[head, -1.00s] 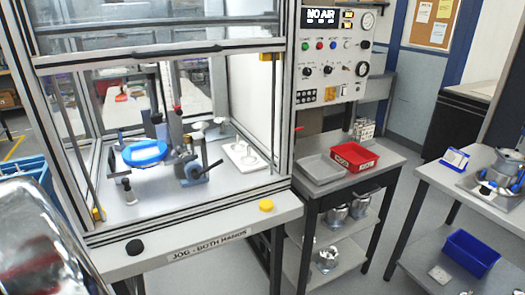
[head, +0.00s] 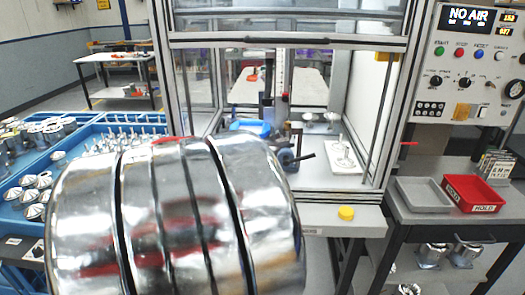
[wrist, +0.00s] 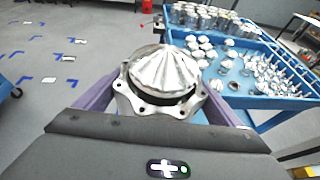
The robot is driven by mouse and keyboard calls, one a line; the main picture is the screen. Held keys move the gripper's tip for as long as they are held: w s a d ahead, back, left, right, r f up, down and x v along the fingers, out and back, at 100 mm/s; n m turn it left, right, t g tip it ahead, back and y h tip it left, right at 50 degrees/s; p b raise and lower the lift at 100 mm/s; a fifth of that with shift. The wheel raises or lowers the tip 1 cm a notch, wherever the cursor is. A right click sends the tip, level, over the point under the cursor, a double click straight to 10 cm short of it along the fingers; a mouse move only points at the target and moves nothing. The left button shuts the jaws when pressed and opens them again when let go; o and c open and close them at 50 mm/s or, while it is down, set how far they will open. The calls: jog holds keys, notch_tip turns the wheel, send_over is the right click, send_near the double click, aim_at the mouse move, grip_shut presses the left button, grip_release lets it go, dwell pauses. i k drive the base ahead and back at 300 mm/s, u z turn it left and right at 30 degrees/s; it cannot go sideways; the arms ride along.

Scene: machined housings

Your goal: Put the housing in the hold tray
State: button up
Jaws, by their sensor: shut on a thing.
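In the wrist view my gripper (wrist: 160,98) is shut on a metal housing (wrist: 166,70). The housing has a ribbed, dome-shaped top and a lobed flange with bolt holes. Purple finger parts show on both sides of it, and its underside is hidden. It is held up off any surface. The hold tray (head: 472,207) is red with a HOLD label on its front. It stands on a grey bench at the right of the head view, apart from the housing. My gripper and the housing cannot be made out in the head view.
A grey tray (head: 424,198) stands left of the hold tray, with a card rack (head: 497,166) behind. A framed test cell (head: 345,190) with a yellow button (head: 346,213) is ahead. A blue cart (wrist: 285,101) carries many metal parts; open floor (wrist: 60,50) lies left of it.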

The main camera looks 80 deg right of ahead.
aim_at(468, 197)
jog(key=z, duration=0.05)
jog(key=k, duration=2.3)
jog(key=z, duration=1.15)
